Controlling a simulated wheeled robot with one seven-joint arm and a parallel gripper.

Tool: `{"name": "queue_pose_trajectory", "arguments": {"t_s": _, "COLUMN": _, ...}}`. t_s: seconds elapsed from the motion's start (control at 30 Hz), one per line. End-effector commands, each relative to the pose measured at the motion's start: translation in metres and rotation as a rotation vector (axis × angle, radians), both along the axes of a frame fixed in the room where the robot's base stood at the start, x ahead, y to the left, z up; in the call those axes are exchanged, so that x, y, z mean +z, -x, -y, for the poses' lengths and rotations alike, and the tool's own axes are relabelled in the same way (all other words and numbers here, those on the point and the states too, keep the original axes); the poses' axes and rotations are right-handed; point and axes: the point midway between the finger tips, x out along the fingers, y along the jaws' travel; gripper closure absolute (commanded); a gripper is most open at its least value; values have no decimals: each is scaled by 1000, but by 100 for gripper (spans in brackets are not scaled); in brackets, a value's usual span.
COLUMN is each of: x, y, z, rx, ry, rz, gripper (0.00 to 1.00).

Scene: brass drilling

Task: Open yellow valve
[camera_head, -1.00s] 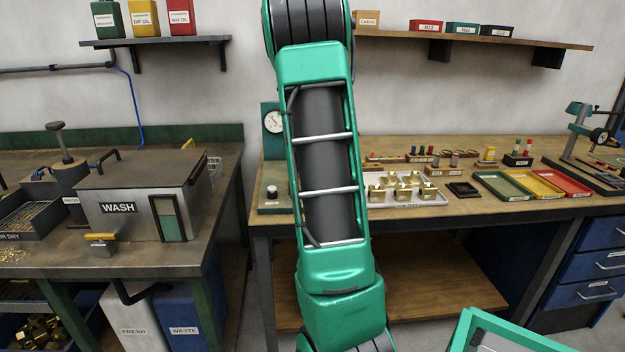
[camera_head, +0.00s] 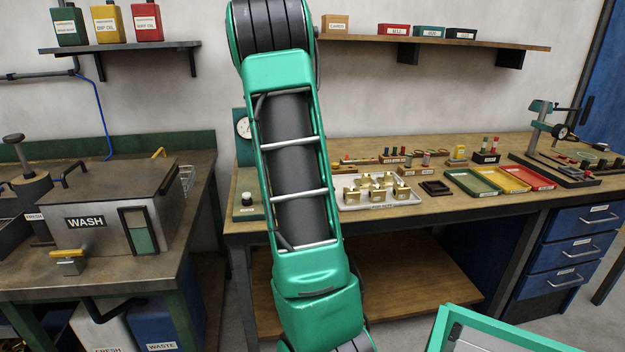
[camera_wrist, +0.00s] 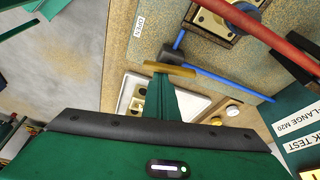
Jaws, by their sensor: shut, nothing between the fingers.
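The yellow valve (camera_wrist: 170,69) shows in the wrist view as a short yellow lever on a dark body, with a blue hose running off to the right. My gripper (camera_wrist: 163,72) is shut and empty, its green fingers pointing up the picture. Their tips are right at the lever; I cannot tell whether they touch it. In the head view my own green arm fills the middle, and my gripper and this valve are not visible there. Another yellow handle (camera_head: 68,255) sits on a small block in front of the wash box (camera_head: 100,220).
A red bar (camera_wrist: 270,35) and a fixture plate (camera_wrist: 228,18) lie beyond the valve. A leak test panel (camera_wrist: 300,140) stands at the right. The workbench (camera_head: 420,213) holds a tray of brass parts (camera_head: 405,198), coloured trays (camera_head: 528,177) and a gauge (camera_head: 243,127).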

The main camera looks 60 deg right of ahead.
Motion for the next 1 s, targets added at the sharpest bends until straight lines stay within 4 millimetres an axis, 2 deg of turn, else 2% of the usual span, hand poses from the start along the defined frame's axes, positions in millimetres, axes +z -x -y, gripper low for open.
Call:
{"name": "queue_pose_trajectory", "arguments": {"t_s": 0.17, "x": -1, "y": 1, "z": 5, "rx": 3, "ry": -1, "rz": -1, "gripper": 100}}
{"name": "queue_pose_trajectory", "arguments": {"t_s": 0.37, "x": -1, "y": 8, "z": 25, "rx": 11, "ry": 0, "rz": -1, "gripper": 100}}
{"name": "queue_pose_trajectory", "arguments": {"t_s": 0.7, "x": 65, "y": -8, "z": 5, "rx": 18, "ry": 2, "rz": 1, "gripper": 100}}
{"name": "queue_pose_trajectory", "arguments": {"t_s": 0.83, "x": 82, "y": -10, "z": 1, "rx": 16, "ry": 1, "rz": 0, "gripper": 100}}
{"name": "queue_pose_trajectory", "arguments": {"t_s": 1.0, "x": 92, "y": -12, "z": -2, "rx": 14, "ry": 0, "rz": 0, "gripper": 100}}
